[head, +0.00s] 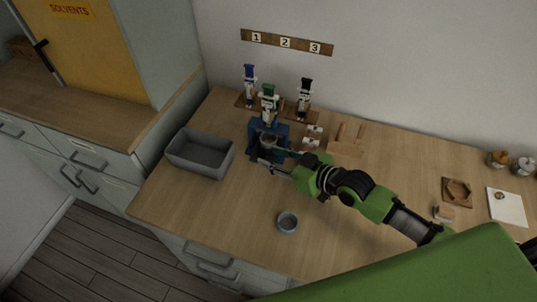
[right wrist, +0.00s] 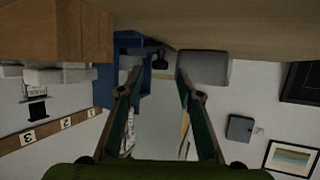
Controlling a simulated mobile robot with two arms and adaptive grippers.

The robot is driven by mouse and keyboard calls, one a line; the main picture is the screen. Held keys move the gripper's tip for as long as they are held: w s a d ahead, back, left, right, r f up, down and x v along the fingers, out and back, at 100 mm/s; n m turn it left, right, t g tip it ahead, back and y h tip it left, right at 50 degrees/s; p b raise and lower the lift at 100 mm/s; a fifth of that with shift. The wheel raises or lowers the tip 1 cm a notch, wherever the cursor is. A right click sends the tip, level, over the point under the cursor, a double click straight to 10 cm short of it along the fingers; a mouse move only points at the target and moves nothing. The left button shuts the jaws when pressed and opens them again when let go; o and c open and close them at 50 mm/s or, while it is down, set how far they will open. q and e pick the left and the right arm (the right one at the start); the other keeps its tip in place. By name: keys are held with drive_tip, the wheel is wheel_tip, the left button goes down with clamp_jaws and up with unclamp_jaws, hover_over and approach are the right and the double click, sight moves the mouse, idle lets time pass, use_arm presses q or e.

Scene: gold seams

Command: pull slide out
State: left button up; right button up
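A blue stand (head: 283,130) is on the wooden counter, with a green-hatted nutcracker figure (head: 268,103) above it. Its blue frame (right wrist: 127,45) also shows in the right wrist view, to the left of the fingers. My right gripper (head: 270,158) is at the front of the stand. In the right wrist view, its two fingers (right wrist: 158,75) are spread apart. A small black knob (right wrist: 160,61) shows between the fingertips; I cannot tell if they touch it. Which part is the slide is not clear. My left gripper is not in view.
A grey bin (head: 186,152) stands left of the blue stand. A small grey cup (head: 287,222) sits in front. Blue-hatted (head: 250,85) and black-hatted (head: 304,100) nutcrackers stand behind. A wooden rack (head: 347,142) is to the right. The front counter is mostly clear.

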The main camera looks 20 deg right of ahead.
drive_tip(key=shift+x, duration=1.1)
clamp_jaws()
drive_tip(key=shift+s+a+r+p, duration=0.1)
drive_tip(key=shift+s+a+p, duration=0.05)
drive_tip(key=shift+s+p, duration=0.15)
drive_tip(key=s+a+p, duration=0.1)
drive_tip(key=s, duration=0.1)
drive_tip(key=s+a+p, duration=0.1)
drive_tip(key=s+p, duration=0.1)
drive_tip(key=s+a+p, duration=0.2)
drive_tip(key=shift+r, duration=0.1)
drive_tip(key=shift+s+a, duration=0.3)
drive_tip(key=shift+s, duration=0.1)
